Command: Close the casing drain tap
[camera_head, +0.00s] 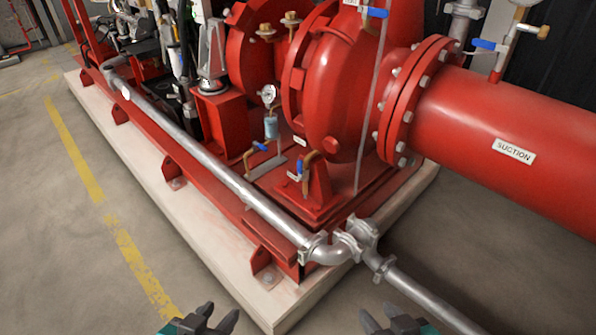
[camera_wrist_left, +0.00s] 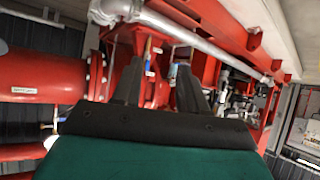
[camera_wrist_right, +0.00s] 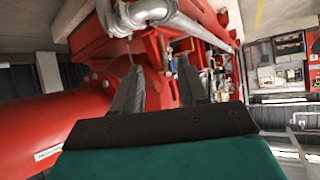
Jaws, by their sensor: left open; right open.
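A small tap with a blue lever (camera_head: 296,176) and a brass elbow sits low under the red pump casing (camera_head: 345,85). Another blue-levered tap (camera_head: 261,146) on brass pipe is just left of it, below a gauge. I cannot read which one is labelled as the casing drain. A blue lever also shows between the fingers in the left wrist view (camera_wrist_left: 148,46). My left gripper (camera_head: 219,312) is open and empty at the bottom edge of the head view, well short of the taps. My right gripper (camera_head: 376,310) is open and empty, further right.
A silver pipe (camera_head: 220,175) runs along the front of the red base frame, between my grippers and the taps. Its elbow and coupling (camera_head: 340,245) stand at the near corner. The large red suction pipe (camera_head: 500,125) extends right. Floor (camera_head: 70,250) at left is clear.

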